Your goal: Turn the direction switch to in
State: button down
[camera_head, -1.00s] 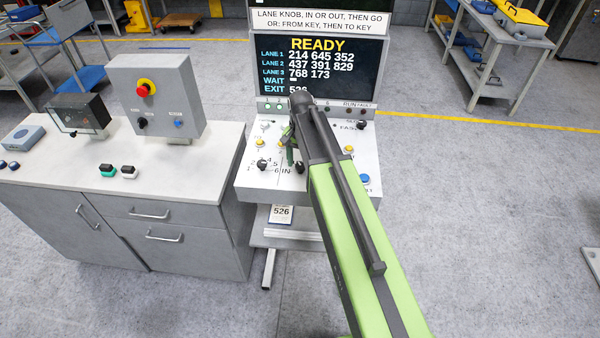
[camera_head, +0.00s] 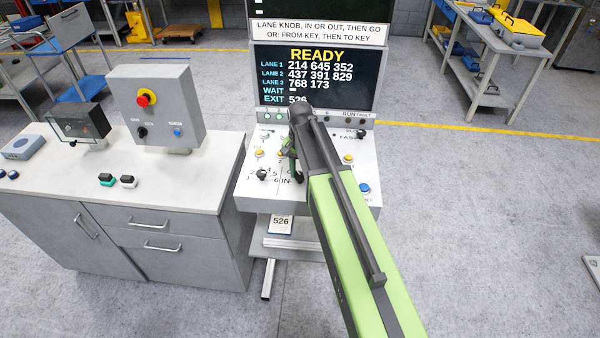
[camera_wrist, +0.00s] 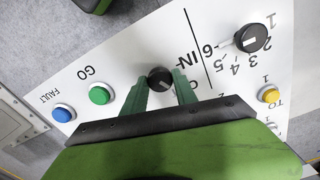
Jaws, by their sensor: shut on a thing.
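The direction switch (camera_wrist: 161,79) is a round black knob with a light pointer line, beside the "IN" label on the white panel in the wrist view. The second label beside it is mostly hidden by my gripper. My gripper (camera_wrist: 161,86) has its two green fingers on either side of the knob and is shut on it. In the head view my gripper (camera_head: 296,172) reaches down to the panel, and the switch (camera_head: 298,178) shows only in part beside the fingers.
The lane knob (camera_wrist: 251,38), numbered 1 to 6, sits close by. A green GO button (camera_wrist: 99,95), a blue FAULT button (camera_wrist: 63,113) and a yellow TO button (camera_wrist: 269,94) are on the same panel. The screen (camera_head: 315,103) reads READY. A grey cabinet (camera_head: 130,225) stands left.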

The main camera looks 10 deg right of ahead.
jog(key=n, duration=1.1)
jog(key=shift+n, duration=0.3)
dwell(0.3)
jog(key=c, duration=1)
grip_release()
jog(key=shift+o, duration=0.2)
